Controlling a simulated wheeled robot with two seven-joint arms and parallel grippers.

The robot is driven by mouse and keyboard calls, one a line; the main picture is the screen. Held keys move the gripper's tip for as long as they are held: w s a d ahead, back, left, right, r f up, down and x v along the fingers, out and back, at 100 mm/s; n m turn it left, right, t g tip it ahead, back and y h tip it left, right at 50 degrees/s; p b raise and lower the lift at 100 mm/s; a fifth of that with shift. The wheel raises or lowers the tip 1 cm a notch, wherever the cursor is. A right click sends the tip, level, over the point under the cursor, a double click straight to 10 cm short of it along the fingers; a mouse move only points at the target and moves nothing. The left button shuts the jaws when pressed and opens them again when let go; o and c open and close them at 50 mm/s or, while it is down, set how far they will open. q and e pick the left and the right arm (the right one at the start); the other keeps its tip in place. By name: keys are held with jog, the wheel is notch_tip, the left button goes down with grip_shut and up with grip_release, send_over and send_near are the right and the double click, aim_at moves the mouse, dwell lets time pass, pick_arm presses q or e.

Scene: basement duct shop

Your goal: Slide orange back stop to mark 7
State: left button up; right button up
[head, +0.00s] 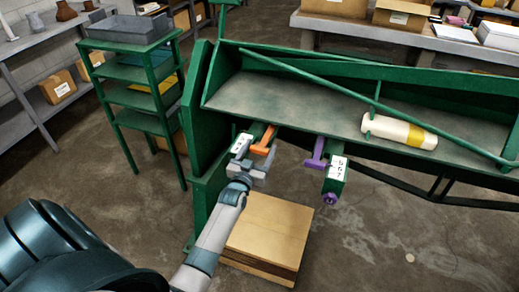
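The orange back stop (264,141) is a T-shaped piece at the front left edge of the green machine bed (300,103). A white number label (240,144) sits just left of it on its rail; its digits are too small to read and partly covered. My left gripper (249,160) is right at the near end of the orange stop, beside the label. Whether its fingers touch or grip the stop cannot be made out. My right gripper is not in view.
A purple stop (317,155) with its own number label (337,168) sits on a second rail to the right. A cream roll with a yellow band (398,132) lies on the bed. A green shelf rack (143,98) stands left.

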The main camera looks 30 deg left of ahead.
pick_arm(q)
jog(key=c, duration=1.2)
jog(key=shift+o, duration=0.2)
jog(key=p+v, duration=0.1)
jog(key=v, duration=0.1)
jog(key=shift+s, duration=0.3)
jog(key=shift+s+d+p, duration=0.15)
jog(key=shift+s+p, duration=0.2)
jog(key=shift+f, duration=0.15)
jog(key=o, duration=1.5)
jog(key=shift+s, duration=0.1)
